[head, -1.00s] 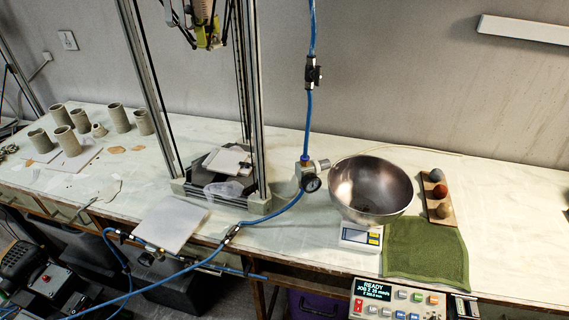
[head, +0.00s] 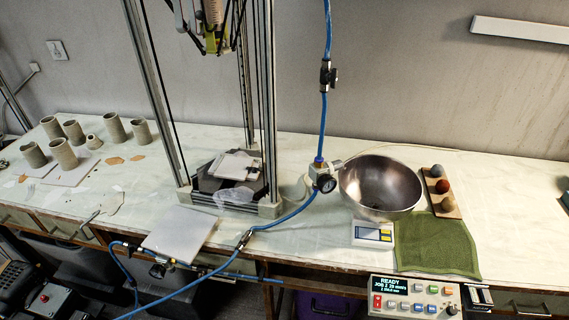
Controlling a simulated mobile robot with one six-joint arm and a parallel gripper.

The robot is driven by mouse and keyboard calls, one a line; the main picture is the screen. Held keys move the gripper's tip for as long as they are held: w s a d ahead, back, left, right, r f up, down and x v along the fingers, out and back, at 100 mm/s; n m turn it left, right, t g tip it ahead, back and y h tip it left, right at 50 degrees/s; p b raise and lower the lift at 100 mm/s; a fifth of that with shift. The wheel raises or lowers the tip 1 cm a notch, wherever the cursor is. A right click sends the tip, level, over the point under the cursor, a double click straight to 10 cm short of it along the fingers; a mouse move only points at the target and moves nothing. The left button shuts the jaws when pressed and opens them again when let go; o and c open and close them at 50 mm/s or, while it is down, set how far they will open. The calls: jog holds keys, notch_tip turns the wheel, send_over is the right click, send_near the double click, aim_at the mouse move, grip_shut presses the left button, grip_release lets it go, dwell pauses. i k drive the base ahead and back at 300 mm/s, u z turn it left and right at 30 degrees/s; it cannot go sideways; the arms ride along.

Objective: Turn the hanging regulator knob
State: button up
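The hanging regulator (head: 316,173) hangs on a blue hose over the workbench, right of the metal frame of the printer. Its round dark gauge (head: 326,183) faces me. A short pale grey knob (head: 335,165) sticks out on its right side, close to the rim of the steel bowl. The blue hose (head: 323,125) comes down from above through a black inline valve (head: 328,75), and another stretch leaves the regulator toward the lower left. My gripper is not in view.
The steel bowl (head: 381,187) stands just right of the regulator, by a white scale (head: 373,233). A green towel (head: 436,246) and a board with clay balls (head: 440,192) lie further right. A control panel (head: 413,296) is at the front. The printer frame (head: 270,100) stands left.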

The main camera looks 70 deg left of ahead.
aim_at(338, 165)
jog(key=z, duration=0.05)
jog(key=k, duration=0.25)
jog(key=u, duration=2.4)
jog(key=k, duration=0.6)
jog(key=z, duration=0.2)
jog(key=i, duration=0.5)
jog(key=u, duration=0.05)
